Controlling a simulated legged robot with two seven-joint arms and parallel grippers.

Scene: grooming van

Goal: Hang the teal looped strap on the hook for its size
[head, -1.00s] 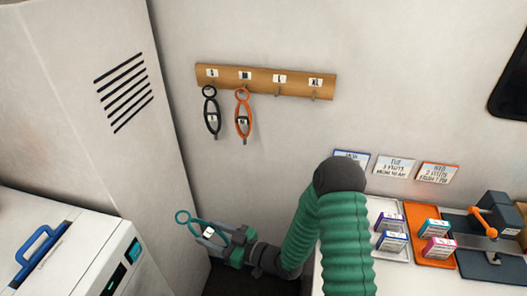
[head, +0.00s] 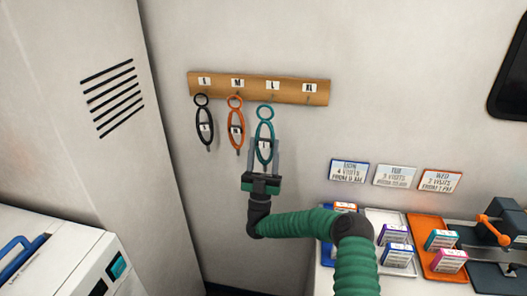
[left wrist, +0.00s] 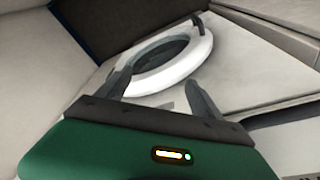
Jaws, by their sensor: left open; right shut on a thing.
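The teal looped strap (head: 264,131) is upright in the head view, its small ring at the top. My right gripper (head: 264,148) is shut on its lower part. The ring is just below and slightly left of the L hook (head: 274,96) on the wooden hook board (head: 255,88); I see no hook through it, and its depth gap from the wall is unclear. The board's labels read S, M, L and XL from left to right. My left gripper (left wrist: 160,88) shows only in the left wrist view, open and empty.
A black strap (head: 203,127) hangs on the S hook and an orange strap (head: 236,130) on the M hook. The XL hook (head: 308,100) is bare. A tall cabinet (head: 70,140) stands left. A white round-doored appliance (left wrist: 205,45) is before my left gripper.

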